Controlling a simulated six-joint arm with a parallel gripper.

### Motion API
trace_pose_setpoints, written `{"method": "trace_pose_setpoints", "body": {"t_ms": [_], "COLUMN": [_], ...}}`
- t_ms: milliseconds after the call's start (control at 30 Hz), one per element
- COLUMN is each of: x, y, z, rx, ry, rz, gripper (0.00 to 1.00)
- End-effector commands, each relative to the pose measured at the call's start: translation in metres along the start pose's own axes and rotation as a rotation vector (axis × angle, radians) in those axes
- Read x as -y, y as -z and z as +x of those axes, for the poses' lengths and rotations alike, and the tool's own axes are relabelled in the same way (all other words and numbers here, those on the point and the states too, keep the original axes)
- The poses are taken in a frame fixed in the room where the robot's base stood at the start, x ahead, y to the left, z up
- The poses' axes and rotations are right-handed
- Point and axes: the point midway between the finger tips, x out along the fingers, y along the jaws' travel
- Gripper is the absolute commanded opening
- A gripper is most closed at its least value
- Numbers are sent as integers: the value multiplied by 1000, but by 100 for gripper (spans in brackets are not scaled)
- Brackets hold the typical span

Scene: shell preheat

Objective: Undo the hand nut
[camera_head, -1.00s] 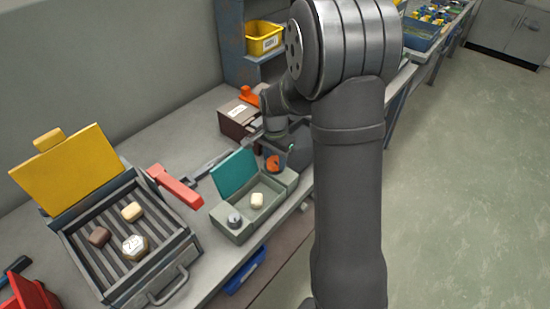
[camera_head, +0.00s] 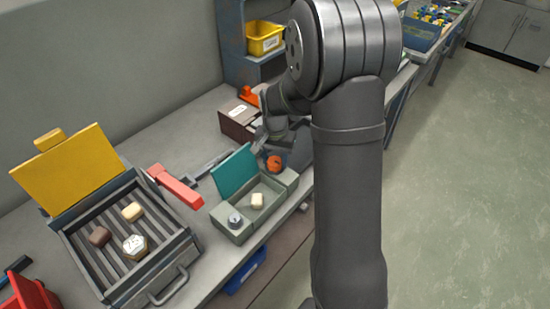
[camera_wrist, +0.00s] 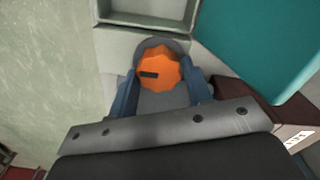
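The orange hand nut (camera_wrist: 158,68) is a many-sided knob with a dark slot-like mark. It sits on a round grey seat at the end of the grey-green box (camera_wrist: 115,54). In the head view, the nut (camera_head: 275,162) shows at the box's far end, below my wrist. My gripper (camera_wrist: 160,78) is open, with one blue-grey finger on each side of the nut in the wrist view. I cannot tell whether either finger touches it. The box's teal lid (camera_head: 235,174) stands raised, and a cream block (camera_head: 257,200) lies inside.
A grey knob (camera_head: 235,220) sits at the box's near end. A brown box (camera_head: 238,120) is behind my gripper. Open floor lies right.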

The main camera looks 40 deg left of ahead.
Motion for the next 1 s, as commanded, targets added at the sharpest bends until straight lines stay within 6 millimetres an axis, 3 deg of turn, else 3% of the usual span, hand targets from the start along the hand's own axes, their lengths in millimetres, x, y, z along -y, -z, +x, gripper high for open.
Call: {"method": "trace_pose_setpoints", "body": {"t_ms": [67,467,633,1000], "x": [0,0,0,0], "y": [0,0,1,0], "z": [0,-8,-37,-127], "rx": [0,-2,-4,-4], "ry": [0,2,3,2], "rz": [1,2,2,2], "gripper": [62,62,62,62]}}
